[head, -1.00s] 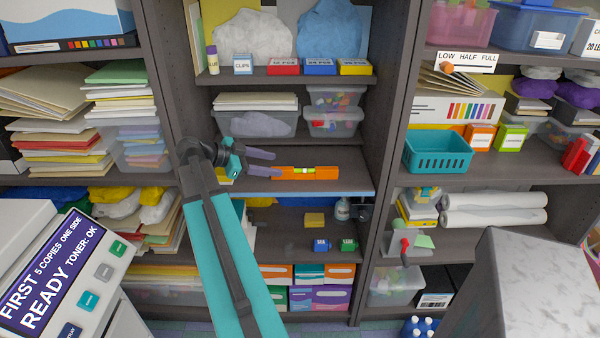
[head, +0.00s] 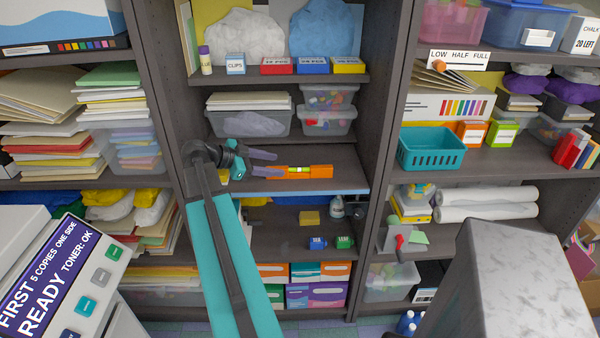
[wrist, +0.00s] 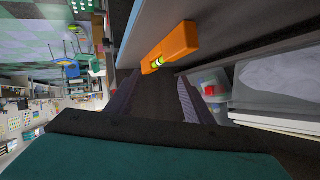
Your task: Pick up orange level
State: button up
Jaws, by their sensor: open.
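The orange level (head: 298,172) lies flat on the middle shelf of the central bookcase, with a yellow-green vial at its centre. My gripper (head: 262,163) is at that shelf, just left of the level, with its fingers pointing right toward it. In the wrist view the orange level (wrist: 172,46) is beyond the fingertips, lying between their lines. My gripper (wrist: 152,90) is open and empty there, and the level is apart from the fingers. Part of the level's left end is close to or behind the fingers in the head view.
Clear bins (head: 248,123) stand on the shelf above, close over my gripper. Upright bookcase panels bound the bay on both sides. A teal basket (head: 431,150) stands in the right bay. The shelf right of the level is bare.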

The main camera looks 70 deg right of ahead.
aim_at(298, 169)
jog(key=shift+p+x, duration=0.4)
jog(key=shift+x, duration=1.85)
jog(key=shift+s, duration=0.1)
jog(key=shift+p+x, duration=1.1)
jog(key=shift+x, duration=0.8)
jog(key=shift+s+d+f, duration=0.35)
jog(key=shift+s, duration=0.1)
jog(key=shift+c, duration=0.2)
